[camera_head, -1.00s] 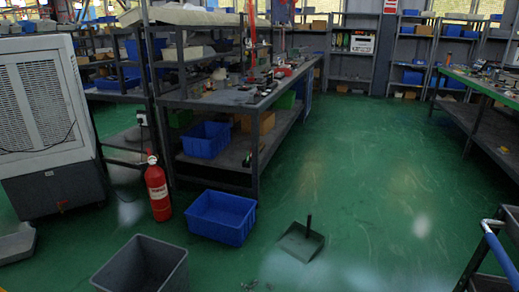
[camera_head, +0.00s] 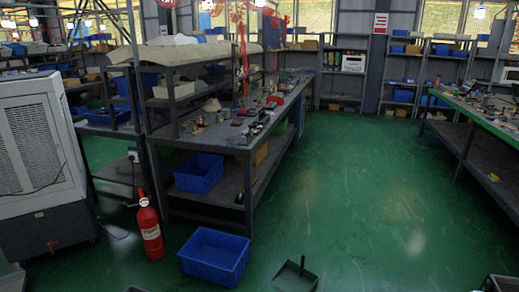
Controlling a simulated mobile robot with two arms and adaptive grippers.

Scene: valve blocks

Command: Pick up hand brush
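I cannot make out a hand brush for certain in the head view. A dark dustpan (camera_head: 290,278) with an upright handle lies on the green floor at the bottom edge, partly cut off. Small tools (camera_head: 258,120) lie on the workbench, too small to tell apart. Neither of my grippers is in view.
A blue crate (camera_head: 214,256) stands on the floor left of the dustpan. A red fire extinguisher (camera_head: 150,230) stands beside a white air cooler (camera_head: 35,140). The long workbench (camera_head: 205,137) is at centre left, another bench (camera_head: 470,118) at right. Green floor between them is clear.

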